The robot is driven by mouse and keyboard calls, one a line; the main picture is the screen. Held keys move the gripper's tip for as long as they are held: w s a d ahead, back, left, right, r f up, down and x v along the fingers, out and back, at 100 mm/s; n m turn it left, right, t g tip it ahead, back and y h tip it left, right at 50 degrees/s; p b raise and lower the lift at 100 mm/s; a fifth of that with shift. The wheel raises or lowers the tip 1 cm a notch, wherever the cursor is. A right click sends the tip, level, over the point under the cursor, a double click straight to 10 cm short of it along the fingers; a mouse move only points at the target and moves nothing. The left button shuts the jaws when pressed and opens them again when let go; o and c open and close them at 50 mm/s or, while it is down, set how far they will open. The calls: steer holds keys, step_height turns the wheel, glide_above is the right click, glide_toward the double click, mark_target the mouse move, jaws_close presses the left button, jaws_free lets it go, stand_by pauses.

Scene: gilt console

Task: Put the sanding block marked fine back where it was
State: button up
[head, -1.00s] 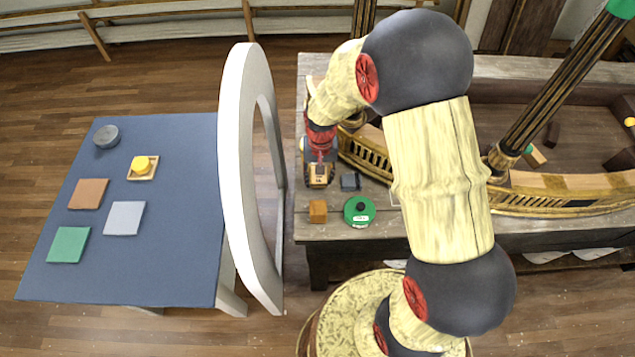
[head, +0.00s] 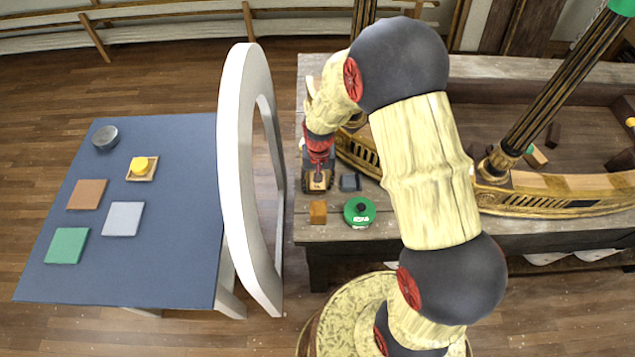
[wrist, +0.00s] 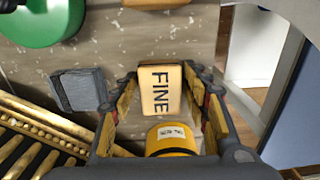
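The sanding block marked FINE (wrist: 160,90) is tan with black lettering. It lies at the left end of the wooden bench top in the head view (head: 318,181), and seems to rest on that top. My gripper (wrist: 159,72) is over it, pointing down. Its fingers stand on either side of the block, and narrow gaps show between the fingers and its sides, so it looks open around the block. In the head view, my gripper (head: 318,172) partly hides the block's far side.
Close by are a grey block (head: 350,182), an orange-brown block (head: 318,212), a green round container (head: 359,212) and a yellow labelled cylinder (wrist: 172,140). A gilt ship-like piece (head: 540,202) lies right. A white arch (head: 236,150) separates the bench from a blue table (head: 160,255).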

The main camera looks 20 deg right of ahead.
steer(key=shift+o, duration=0.8)
steer(key=shift+r, duration=0.35)
steer(key=s+r+n+t+p, duration=0.1)
steer(key=s+r, duration=0.2)
steer(key=r, duration=1)
steer(key=s+r+t+p, duration=0.1)
steer(key=s+r, duration=0.2)
steer(key=r, duration=1)
steer(key=s+r+n+t, duration=0.2)
steer(key=s+r, duration=0.8)
steer(key=s, duration=0.5)
steer(key=shift+d+n+t, duration=0.15)
steer(key=shift+n+t, duration=0.15)
steer(key=shift+t, duration=0.5)
